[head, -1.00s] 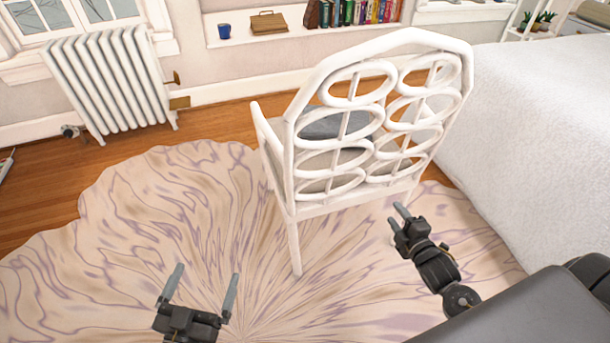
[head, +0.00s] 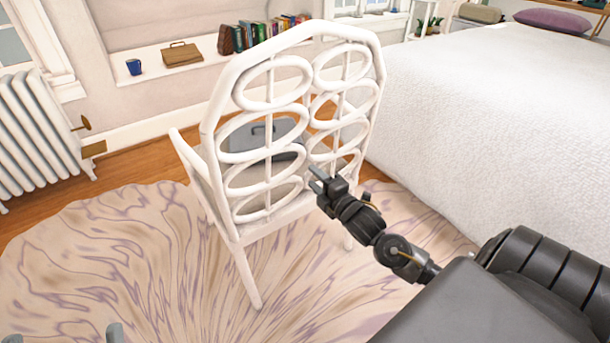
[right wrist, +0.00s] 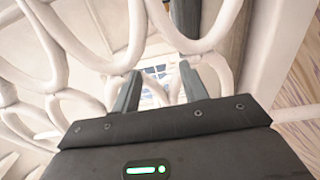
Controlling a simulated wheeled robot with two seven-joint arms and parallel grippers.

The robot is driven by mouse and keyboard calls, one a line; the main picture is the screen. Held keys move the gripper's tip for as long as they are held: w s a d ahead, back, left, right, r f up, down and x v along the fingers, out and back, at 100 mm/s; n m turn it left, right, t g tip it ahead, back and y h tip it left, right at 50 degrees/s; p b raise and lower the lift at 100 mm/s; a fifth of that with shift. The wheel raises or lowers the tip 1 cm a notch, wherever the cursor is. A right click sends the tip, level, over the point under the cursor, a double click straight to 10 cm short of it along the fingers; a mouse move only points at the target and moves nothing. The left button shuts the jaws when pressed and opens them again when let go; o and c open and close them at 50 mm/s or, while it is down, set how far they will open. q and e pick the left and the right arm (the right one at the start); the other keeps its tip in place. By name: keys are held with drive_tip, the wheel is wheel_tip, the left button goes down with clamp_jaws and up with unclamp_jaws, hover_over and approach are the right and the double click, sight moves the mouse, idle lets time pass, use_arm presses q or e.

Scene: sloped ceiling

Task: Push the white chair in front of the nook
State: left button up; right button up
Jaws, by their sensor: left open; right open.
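The white chair (head: 235,225) stands on the rug with its ring-patterned back toward me and a grey object (head: 262,135) on its seat. The nook (head: 203,72) is the recess in the wall beyond it, holding a blue cup, a brown bag and books. My right gripper (head: 318,180) is open at the lower right of the chair back. In the right wrist view the open fingers (right wrist: 158,85) are close to the white rings (right wrist: 195,30) of the back; I cannot tell if they touch. My left gripper (head: 62,335) is open at the bottom left edge, mostly cut off and away from the chair.
A bed (head: 480,110) with a white cover stands to the right of the chair. A white radiator (head: 35,130) stands by the wall at left. A patterned rug (head: 110,250) lies on the wooden floor, with free room left of the chair.

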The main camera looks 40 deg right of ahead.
sight(306, 170)
drive_tip(key=w, duration=0.6)
drive_tip(key=shift+d+r, duration=0.1)
drive_tip(key=shift+r, duration=0.05)
drive_tip(key=shift+c, duration=0.4)
clamp_jaws()
idle(0.8)
